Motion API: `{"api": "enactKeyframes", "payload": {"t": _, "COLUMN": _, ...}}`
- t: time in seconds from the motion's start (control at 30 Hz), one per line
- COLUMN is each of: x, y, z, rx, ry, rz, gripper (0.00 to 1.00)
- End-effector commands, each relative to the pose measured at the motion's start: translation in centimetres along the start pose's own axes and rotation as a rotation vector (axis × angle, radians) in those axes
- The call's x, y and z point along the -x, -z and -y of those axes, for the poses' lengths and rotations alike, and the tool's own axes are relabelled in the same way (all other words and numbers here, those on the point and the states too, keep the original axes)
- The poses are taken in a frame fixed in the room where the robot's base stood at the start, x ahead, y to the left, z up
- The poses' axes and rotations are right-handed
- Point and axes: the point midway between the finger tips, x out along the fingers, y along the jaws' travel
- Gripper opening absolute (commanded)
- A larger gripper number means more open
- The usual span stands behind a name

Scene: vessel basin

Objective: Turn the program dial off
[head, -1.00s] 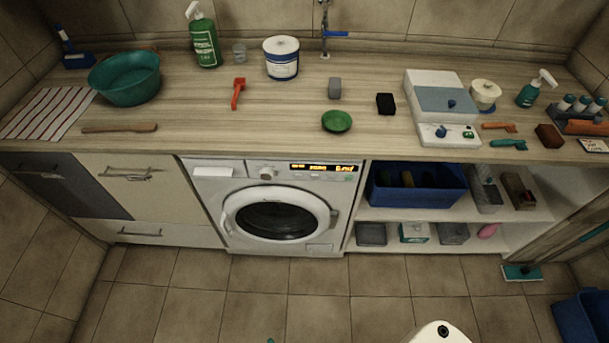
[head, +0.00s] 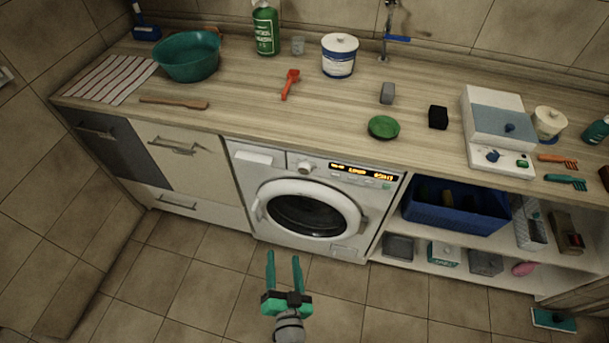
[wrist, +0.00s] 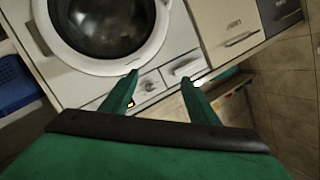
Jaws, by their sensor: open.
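The program dial (head: 304,168) is a round pale knob on the front panel of the white washing machine (head: 250,185), between the detergent drawer (head: 258,158) and the lit display (head: 360,171). The display glows orange. My gripper (head: 283,256) has two green fingers, spread apart and empty, in front of and below the machine, clear of the dial. In the wrist view the machine appears upside down. There the dial (wrist: 148,85) shows between the finger ends of my gripper (wrist: 160,77), beyond them. The dial's mark is too small to read.
The round door (head: 306,208) is closed. The wooden counter (head: 225,110) overhangs the panel and holds a teal basin (head: 187,55), a green dish (head: 383,127) and a white device (head: 497,125) with knobs. Open shelves with a blue bin (head: 455,215) stand to the right. The floor ahead is clear.

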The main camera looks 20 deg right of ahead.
Motion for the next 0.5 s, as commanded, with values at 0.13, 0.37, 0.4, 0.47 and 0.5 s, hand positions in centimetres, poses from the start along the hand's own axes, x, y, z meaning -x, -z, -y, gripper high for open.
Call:
{"api": "enactKeyframes", "payload": {"t": 0.13, "x": -6.3, "y": 2.9, "z": -0.5, "rx": -0.145, "ry": -0.039, "rz": -0.103, "gripper": 0.55}}
{"api": "enactKeyframes", "payload": {"t": 0.37, "x": -12.6, "y": 7.9, "z": -0.9, "rx": -0.325, "ry": -0.059, "rz": -0.25, "gripper": 0.55}}
{"api": "enactKeyframes", "payload": {"t": 0.4, "x": -13.2, "y": 8.6, "z": -0.9, "rx": -0.347, "ry": -0.059, "rz": -0.269, "gripper": 0.55}}
{"api": "enactKeyframes", "payload": {"t": 0.47, "x": -13.9, "y": 9.3, "z": -0.9, "rx": -0.371, "ry": -0.058, "rz": -0.289, "gripper": 0.55}}
{"api": "enactKeyframes", "payload": {"t": 0.5, "x": -14.3, "y": 9.6, "z": -0.9, "rx": -0.382, "ry": -0.057, "rz": -0.299, "gripper": 0.55}}
